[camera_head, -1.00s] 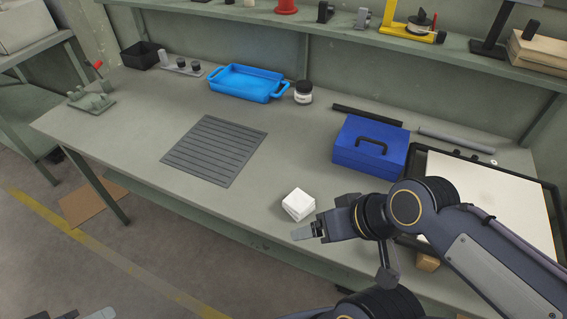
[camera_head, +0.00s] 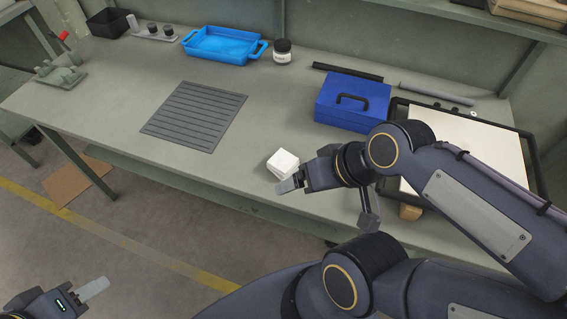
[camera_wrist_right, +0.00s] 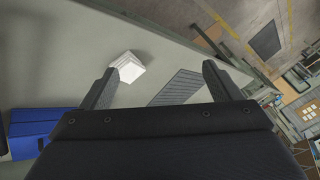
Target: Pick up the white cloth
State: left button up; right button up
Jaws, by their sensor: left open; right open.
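The white cloth (camera_head: 283,162) is a small folded block lying on the grey-green workbench (camera_head: 190,172) near its front edge. My right gripper (camera_head: 291,183) is beside it on the near side in the head view, with a finger overlapping the cloth's near edge in the picture; I cannot tell if they touch. In the right wrist view the jaws (camera_wrist_right: 158,82) are wide apart and empty, and the cloth (camera_wrist_right: 127,67) shows beyond them, nearer the left finger. My left gripper (camera_head: 92,290) is open at the bottom left, over the floor, away from the bench.
A blue toolbox (camera_head: 352,101) stands behind my right gripper. A dark-framed white board (camera_head: 450,155) lies to the right. A grey ribbed mat (camera_head: 195,115), a light-blue tray (camera_head: 222,45) and a jar (camera_head: 282,52) are farther left and back. Bench between mat and cloth is clear.

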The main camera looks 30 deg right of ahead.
jog(key=w+d+m+g+h+p, duration=0.1)
jog(key=w+d+m+g+p, duration=0.25)
jog(key=w+m, duration=0.35)
jog(key=m+g+h+p, duration=0.2)
jog(key=m+p, duration=0.2)
jog(key=m, duration=0.1)
send_over(283, 161)
jog(key=f, duration=0.5)
jog(key=d+f, duration=0.1)
jog(key=f, duration=0.1)
jog(key=shift+s+f, duration=0.15)
jog(key=shift+s, duration=0.25)
jog(key=shift+w+f+h, duration=0.15)
jog(key=shift+f+h, duration=0.15)
jog(key=shift+f, duration=0.4)
jog(key=shift+a+f+p, duration=0.1)
jog(key=shift+f+p, duration=0.25)
jog(key=shift+f, duration=0.6)
jog(key=shift+w+a+f+p, duration=0.1)
jog(key=shift+f+p, duration=0.1)
jog(key=shift+f, duration=0.7)
jog(key=shift+w+a+f+p, duration=0.1)
jog(key=shift+a+f+p, duration=0.1)
jog(key=shift+f, duration=0.75)
jog(key=shift+w+a+f+p, duration=0.1)
jog(key=shift+f+p, duration=0.1)
jog(key=shift+f, duration=0.7)
jog(key=c, duration=1.2)
jog(key=shift+o, duration=0.2)
jog(key=shift+r, duration=0.1)
